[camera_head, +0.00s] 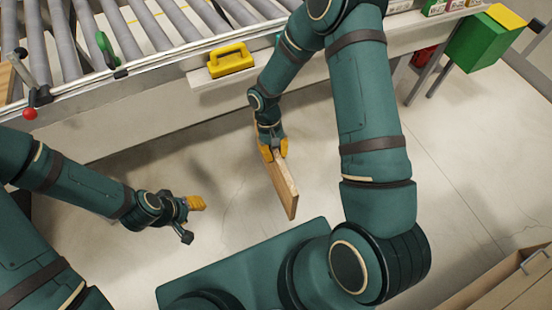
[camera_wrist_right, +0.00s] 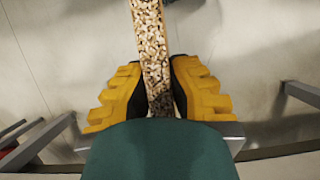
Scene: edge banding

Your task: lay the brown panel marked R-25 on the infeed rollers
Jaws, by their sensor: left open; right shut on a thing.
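My right gripper (camera_head: 272,149) is shut on a brown panel (camera_head: 284,186) and holds it in the air in front of the roller conveyor. In the head view the panel shows nearly edge-on; no marking can be read on it. In the right wrist view the chipboard edge of the panel (camera_wrist_right: 151,45) stands between the yellow fingers of the right gripper (camera_wrist_right: 160,95). My left gripper (camera_head: 197,203) is empty over the floor, to the left of the panel. The grey infeed rollers (camera_head: 112,35) are at the upper left, apart from the panel.
A yellow-handled item (camera_head: 231,60) sits on the conveyor's front ledge. A green box (camera_head: 482,43) is at the upper right, and a brown carton (camera_head: 515,281) at the lower right.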

